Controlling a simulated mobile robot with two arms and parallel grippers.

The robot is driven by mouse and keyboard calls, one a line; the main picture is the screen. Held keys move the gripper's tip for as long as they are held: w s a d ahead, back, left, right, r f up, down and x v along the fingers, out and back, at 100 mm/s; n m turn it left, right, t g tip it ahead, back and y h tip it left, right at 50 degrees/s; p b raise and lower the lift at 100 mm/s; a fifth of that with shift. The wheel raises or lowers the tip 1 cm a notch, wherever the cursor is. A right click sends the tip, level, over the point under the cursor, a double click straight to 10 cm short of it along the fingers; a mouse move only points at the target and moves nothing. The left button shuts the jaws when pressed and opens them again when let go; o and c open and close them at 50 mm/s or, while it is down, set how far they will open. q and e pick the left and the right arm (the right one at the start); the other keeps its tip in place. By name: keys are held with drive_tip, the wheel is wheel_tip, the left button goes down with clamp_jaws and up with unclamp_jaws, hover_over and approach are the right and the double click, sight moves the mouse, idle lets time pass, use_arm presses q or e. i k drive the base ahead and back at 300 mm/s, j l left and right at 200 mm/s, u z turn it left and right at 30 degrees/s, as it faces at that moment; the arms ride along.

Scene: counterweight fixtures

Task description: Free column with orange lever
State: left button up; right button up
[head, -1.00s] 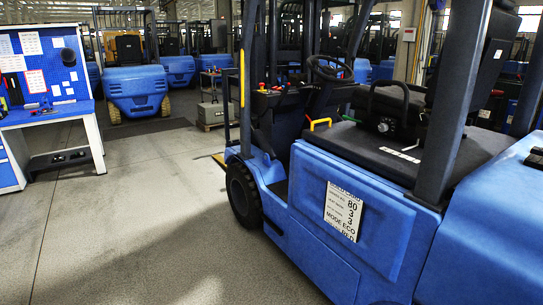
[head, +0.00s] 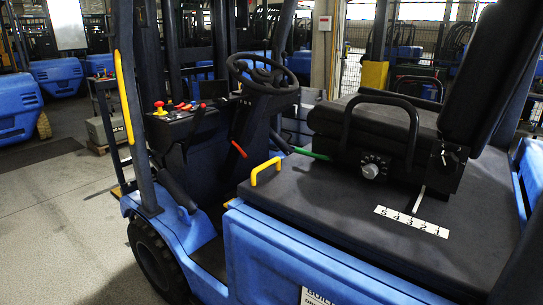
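A blue forklift fills the middle and right of the head view. Its dark steering column (head: 252,125) rises from the cab floor and carries a black steering wheel (head: 263,73) at the top. A short orange-red lever (head: 239,149) sticks out low on the column, angled down to the right. A yellow handle (head: 265,170) stands at the front edge of the seat deck, and a green lever (head: 311,154) lies behind it. Neither of my grippers is in view.
The black seat (head: 380,120) with a dial (head: 370,171) and a number strip (head: 411,222) sits on the deck. A post with a yellow grip (head: 124,98) stands left of the cab opening. Floor at the left is clear. Other forklifts stand behind.

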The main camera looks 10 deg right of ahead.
sight(232, 140)
drive_tip(key=i+z, duration=0.15)
drive_tip(key=i+j, duration=0.25)
drive_tip(key=i+j+z, duration=0.1)
drive_tip(key=i+j, duration=0.2)
drive_tip(key=i+j+z, duration=0.1)
drive_tip(key=i+j, duration=0.15)
drive_tip(key=j, duration=0.2)
drive_tip(key=i+j, duration=0.2)
drive_tip(key=j, duration=0.2)
drive_tip(key=i+j+z, duration=0.1)
drive_tip(key=i+j, duration=0.4)
drive_tip(key=j, duration=0.25)
drive_tip(key=z, duration=0.05)
